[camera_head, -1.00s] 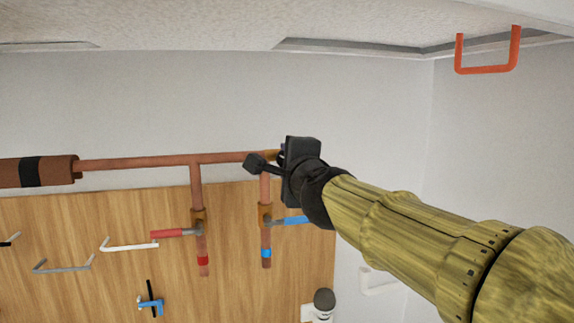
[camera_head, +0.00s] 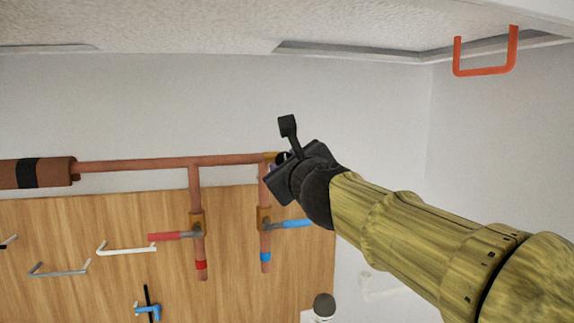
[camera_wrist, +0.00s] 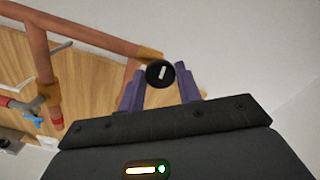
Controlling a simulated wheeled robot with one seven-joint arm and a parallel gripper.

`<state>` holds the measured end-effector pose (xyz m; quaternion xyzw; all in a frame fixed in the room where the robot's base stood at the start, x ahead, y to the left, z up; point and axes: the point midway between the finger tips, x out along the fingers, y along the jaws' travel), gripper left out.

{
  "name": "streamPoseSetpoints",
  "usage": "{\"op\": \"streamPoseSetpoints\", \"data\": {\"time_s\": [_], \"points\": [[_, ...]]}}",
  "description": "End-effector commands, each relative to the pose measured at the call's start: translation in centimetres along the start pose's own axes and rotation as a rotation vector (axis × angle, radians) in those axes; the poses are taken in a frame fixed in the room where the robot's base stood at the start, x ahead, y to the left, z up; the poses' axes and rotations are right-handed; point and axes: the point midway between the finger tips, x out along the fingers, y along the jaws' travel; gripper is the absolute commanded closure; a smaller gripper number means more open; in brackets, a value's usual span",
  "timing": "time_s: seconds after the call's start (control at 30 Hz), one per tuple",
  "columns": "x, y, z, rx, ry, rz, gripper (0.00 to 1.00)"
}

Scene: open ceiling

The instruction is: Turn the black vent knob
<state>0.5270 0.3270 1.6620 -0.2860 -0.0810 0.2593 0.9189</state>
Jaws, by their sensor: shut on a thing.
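The black vent knob (camera_wrist: 160,73) is round with a white mark and sits at the end of the copper pipe in the wrist view. The purple fingers of my gripper (camera_wrist: 160,84) stand on either side of it and are shut on it. In the head view my gripper (camera_head: 273,171) is at the right end of the horizontal copper pipe (camera_head: 140,164), and its black body hides most of the knob.
Below hang two pipe branches, one with a red lever (camera_head: 171,236), one with a blue lever (camera_head: 292,223). Several handles, such as a white one (camera_head: 128,251), are on the wooden panel (camera_head: 90,215). An orange handle (camera_head: 487,71) is at the upper right.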

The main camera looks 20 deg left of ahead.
Motion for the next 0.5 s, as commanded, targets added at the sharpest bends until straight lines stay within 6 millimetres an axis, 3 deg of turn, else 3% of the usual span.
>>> {"op": "streamPoseSetpoints", "data": {"time_s": [0.5], "points": [[0.02, -0.08, -0.03, 0.097, 0.001, -0.001, 0.89]]}}
